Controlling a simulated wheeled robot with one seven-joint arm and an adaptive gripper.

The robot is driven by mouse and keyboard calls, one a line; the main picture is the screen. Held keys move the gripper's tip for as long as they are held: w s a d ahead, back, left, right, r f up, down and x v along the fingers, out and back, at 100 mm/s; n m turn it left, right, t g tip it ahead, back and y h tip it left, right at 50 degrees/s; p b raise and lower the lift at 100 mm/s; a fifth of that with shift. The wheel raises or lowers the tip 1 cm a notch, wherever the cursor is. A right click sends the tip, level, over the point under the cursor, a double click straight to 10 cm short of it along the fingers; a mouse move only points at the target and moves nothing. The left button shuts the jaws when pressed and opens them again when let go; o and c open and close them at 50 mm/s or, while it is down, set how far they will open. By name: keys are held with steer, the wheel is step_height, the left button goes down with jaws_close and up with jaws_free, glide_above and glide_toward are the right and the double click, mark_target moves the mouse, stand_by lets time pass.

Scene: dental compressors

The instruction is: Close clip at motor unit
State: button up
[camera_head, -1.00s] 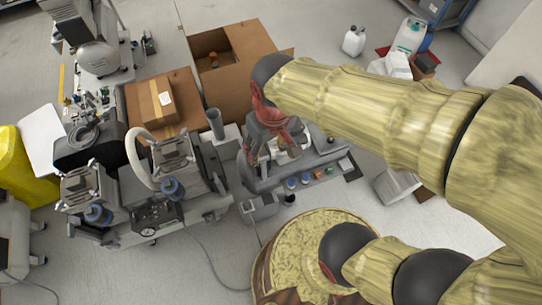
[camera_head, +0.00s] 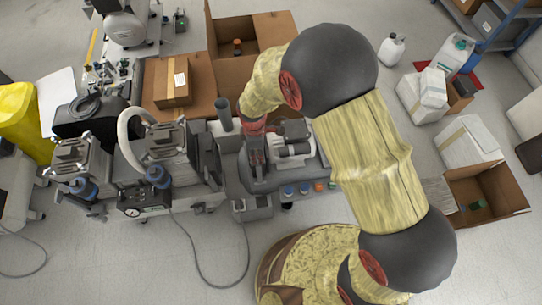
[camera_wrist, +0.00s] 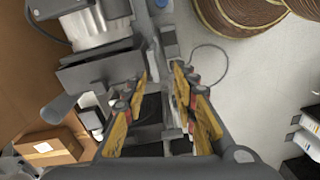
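The motor unit (camera_head: 294,138), a pale grey cylinder with dark parts, sits on a grey machine base right of the compressors. In the wrist view the motor unit (camera_wrist: 100,28) is at upper left, with finned pale metal and a dark flat block below it. My gripper (camera_head: 256,165) hangs just left of the motor, pointing down. In the wrist view my gripper (camera_wrist: 160,80) has its two yellow-padded fingers apart, with grey machine parts visible between and beyond them. I see nothing held. I cannot make out the clip for certain; the fingers hide part of that area.
Compressors with finned heads (camera_head: 168,142) and blue-capped filters stand close on the left. An upright grey cylinder (camera_head: 224,115) is beside my gripper. Cardboard boxes (camera_head: 176,85) lie behind. An open box (camera_head: 488,190) is at right. The front floor is mostly clear.

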steer(key=shift+w+a+n, duration=0.1)
steer(key=shift+w+n, duration=0.25)
steer(key=shift+n, duration=0.15)
steer(key=shift+w+a+n, duration=0.1)
steer(key=shift+a+n, duration=0.1)
steer(key=shift+n, duration=0.3)
step_height(320, 180, down, 8)
steer(key=b, duration=0.3)
steer(key=shift+r, duration=0.15)
steer(key=c, duration=0.3)
steer(key=c, duration=0.4)
jaws_close()
